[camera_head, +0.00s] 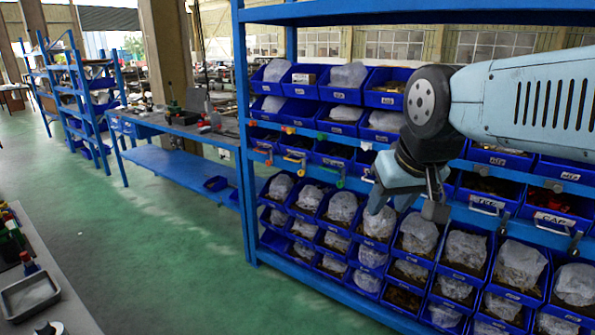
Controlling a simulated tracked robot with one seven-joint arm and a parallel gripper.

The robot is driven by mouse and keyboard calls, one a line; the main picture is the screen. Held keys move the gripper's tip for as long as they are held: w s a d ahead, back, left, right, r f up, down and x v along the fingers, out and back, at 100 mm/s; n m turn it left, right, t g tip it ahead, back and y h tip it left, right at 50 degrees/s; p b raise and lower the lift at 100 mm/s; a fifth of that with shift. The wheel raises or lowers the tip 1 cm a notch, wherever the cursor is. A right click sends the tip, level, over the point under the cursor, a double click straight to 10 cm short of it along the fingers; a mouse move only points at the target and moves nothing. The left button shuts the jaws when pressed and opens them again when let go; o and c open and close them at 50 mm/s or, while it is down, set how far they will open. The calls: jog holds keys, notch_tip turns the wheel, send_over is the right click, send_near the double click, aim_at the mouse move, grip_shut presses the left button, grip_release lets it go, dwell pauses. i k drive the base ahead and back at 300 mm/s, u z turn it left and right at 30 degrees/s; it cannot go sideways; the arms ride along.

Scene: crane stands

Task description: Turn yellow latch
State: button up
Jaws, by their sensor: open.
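Several small coloured latches hang along the rails of the blue shelf rack, left of my gripper. A small latch that looks yellow (297,159) is on the lower rail, near a green one; its exact shape and turn are too small to tell. My gripper (405,208) is in front of the rack at right of centre, fingers pointing down and apart. It is open, with nothing seen between the fingers. It is to the right of the yellow latch and apart from it. My arm and gripper hide part of the rail and the bins behind.
The blue rack (243,135) holds rows of blue bins (348,113) with bagged parts, above and below the latch rail. A blue workbench (160,127) stands at left. A grey table with a tray (30,296) is at lower left. The green floor between is clear.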

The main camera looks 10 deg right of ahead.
aim_at(300, 172)
jog(key=z, duration=0.65)
jog(key=i, duration=0.15)
jog(key=u, duration=2.85)
jog(key=k, duration=1)
jog(key=z, duration=1.3)
jog(key=i, duration=0.95)
jog(key=z, duration=0.05)
